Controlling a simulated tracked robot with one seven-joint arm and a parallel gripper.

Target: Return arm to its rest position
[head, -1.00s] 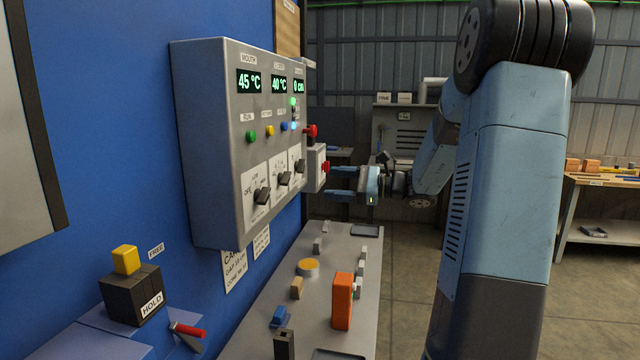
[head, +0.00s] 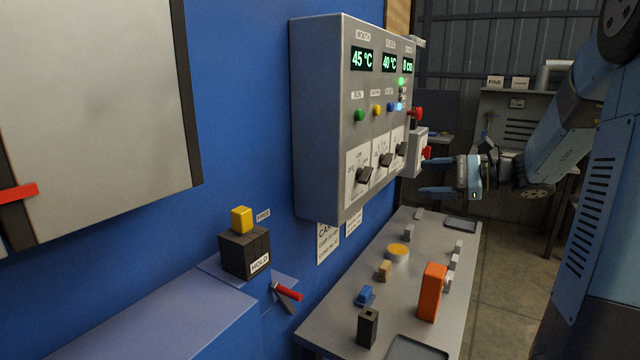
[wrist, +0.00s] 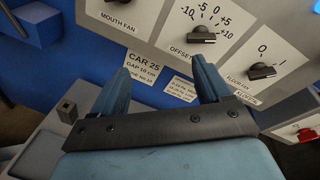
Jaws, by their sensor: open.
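My blue arm (head: 575,130) reaches from the right edge toward the control panel. My gripper (head: 440,176) is open and empty, its fingers spread apart beside the panel's right end, near a small box with a red knob (head: 427,153). In the wrist view the gripper (wrist: 162,85) also shows its two blue fingers apart with nothing between them, below the panel's rotary knobs. The grey control panel (head: 322,120) hangs on the blue wall. Whether a finger touches the panel cannot be told.
A grey bench (head: 330,335) below the panel holds an orange block (head: 431,292), a round orange-topped piece (head: 397,253) and several small blocks. A black HOLD box (head: 244,254) with a yellow top and a red-handled lever (head: 287,292) stand at left. Open floor lies right of the bench.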

